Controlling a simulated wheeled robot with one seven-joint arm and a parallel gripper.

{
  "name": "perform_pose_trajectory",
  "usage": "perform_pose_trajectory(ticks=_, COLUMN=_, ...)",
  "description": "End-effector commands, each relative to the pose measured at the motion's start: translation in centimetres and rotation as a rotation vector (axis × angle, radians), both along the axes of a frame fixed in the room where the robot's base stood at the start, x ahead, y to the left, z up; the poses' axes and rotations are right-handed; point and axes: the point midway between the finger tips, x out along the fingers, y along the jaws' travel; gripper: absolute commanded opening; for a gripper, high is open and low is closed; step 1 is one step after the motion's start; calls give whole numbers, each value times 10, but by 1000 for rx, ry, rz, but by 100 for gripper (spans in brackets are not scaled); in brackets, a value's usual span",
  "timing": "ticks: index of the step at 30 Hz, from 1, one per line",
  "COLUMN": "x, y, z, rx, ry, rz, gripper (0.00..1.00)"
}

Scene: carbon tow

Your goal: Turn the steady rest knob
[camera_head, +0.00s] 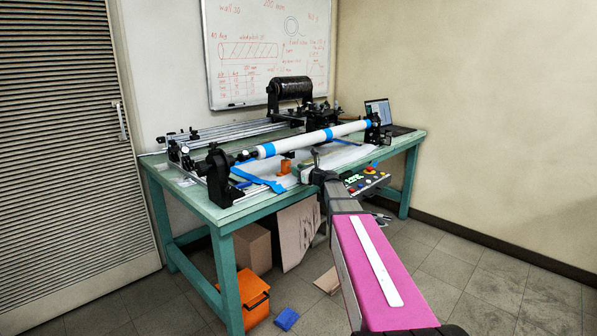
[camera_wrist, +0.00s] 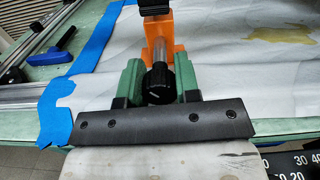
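The steady rest is an orange bracket (camera_wrist: 159,40) on the table; it also shows small in the head view (camera_head: 286,166). Its black ridged knob (camera_wrist: 157,84) sits at the near end of a metal shaft. My gripper (camera_wrist: 158,72) has its two green fingers on either side of the knob, with hardly any gap showing between fingers and knob. The fingers look shut on it, though their contact faces are hidden. In the head view, my arm reaches to the table's front edge and the knob cannot be made out.
A white tube with blue bands (camera_head: 315,137) spans the winding machine above the bracket. Blue tape (camera_wrist: 60,110) and a blue-handled tool (camera_wrist: 55,52) lie to the left. A button panel (camera_head: 366,182) is right of my gripper. An orange crate (camera_head: 252,295) stands below.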

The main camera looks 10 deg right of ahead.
Motion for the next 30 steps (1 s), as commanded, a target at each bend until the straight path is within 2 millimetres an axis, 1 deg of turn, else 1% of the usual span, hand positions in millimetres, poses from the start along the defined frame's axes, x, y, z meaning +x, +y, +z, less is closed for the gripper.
perform_pose_trajectory(ticks=5, x=0, y=0, z=0, rx=-33, ry=-24, rz=1, gripper=6)
perform_pose_trajectory(ticks=12, x=0, y=0, z=0, rx=-169, ry=-122, rz=1, gripper=7)
perform_pose_trajectory(ticks=15, x=0, y=0, z=0, rx=-199, ry=-144, rz=1, gripper=7)
perform_pose_trajectory(ticks=24, x=0, y=0, z=0, rx=-206, ry=-150, rz=1, gripper=7)
perform_pose_trajectory(ticks=25, x=0, y=0, z=0, rx=-206, ry=-150, rz=1, gripper=33)
perform_pose_trajectory(ticks=26, x=0, y=0, z=0, rx=-206, ry=-150, rz=1, gripper=43)
perform_pose_trajectory(ticks=27, x=0, y=0, z=0, rx=-206, ry=-150, rz=1, gripper=56)
perform_pose_trajectory(ticks=30, x=0, y=0, z=0, rx=-207, ry=-149, rz=1, gripper=56)
